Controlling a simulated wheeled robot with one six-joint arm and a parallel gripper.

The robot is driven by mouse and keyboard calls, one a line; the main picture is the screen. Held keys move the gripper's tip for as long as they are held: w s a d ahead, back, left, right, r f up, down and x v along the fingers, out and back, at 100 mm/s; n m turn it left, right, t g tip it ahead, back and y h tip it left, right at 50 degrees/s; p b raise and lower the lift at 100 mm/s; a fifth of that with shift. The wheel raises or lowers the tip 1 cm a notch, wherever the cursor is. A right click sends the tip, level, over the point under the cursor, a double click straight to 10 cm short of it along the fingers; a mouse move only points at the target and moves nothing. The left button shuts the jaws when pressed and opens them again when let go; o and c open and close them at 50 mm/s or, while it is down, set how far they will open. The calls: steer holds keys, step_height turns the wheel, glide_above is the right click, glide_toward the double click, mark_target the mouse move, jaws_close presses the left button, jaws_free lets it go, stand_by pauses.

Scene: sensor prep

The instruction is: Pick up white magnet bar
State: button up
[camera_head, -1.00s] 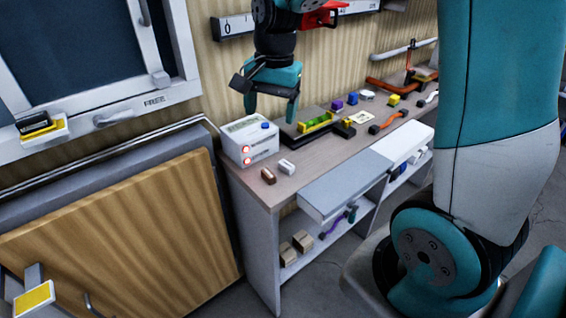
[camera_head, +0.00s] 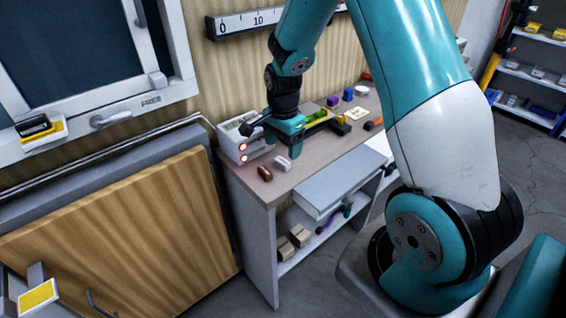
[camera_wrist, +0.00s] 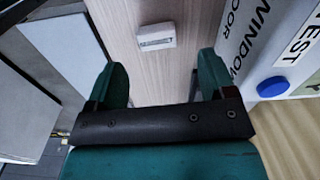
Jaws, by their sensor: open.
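The white magnet bar (camera_head: 283,164) lies on the wooden tabletop (camera_head: 300,180), near the table's left end. In the wrist view the white bar (camera_wrist: 156,36) lies on the bare wood, beyond my fingertips and between their lines. My gripper (camera_head: 284,150) is above the tabletop, just behind and above the bar in the head view. In the wrist view my gripper (camera_wrist: 164,80) has its two teal fingers wide apart with nothing between them. The bar is not touched by the fingers in the wrist view.
A brown bar (camera_head: 265,174) lies left of the white one. A white box with red lights (camera_head: 236,142) stands close behind; its lettered side (camera_wrist: 270,45) is near my finger in the wrist view.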

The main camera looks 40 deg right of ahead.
mark_target(284, 159)
step_height(284, 159, down, 5)
steer(key=shift+s+d+r+p, duration=0.1)
steer(key=shift+p, duration=0.35)
steer(key=c, duration=1)
steer(key=shift+r, duration=0.15)
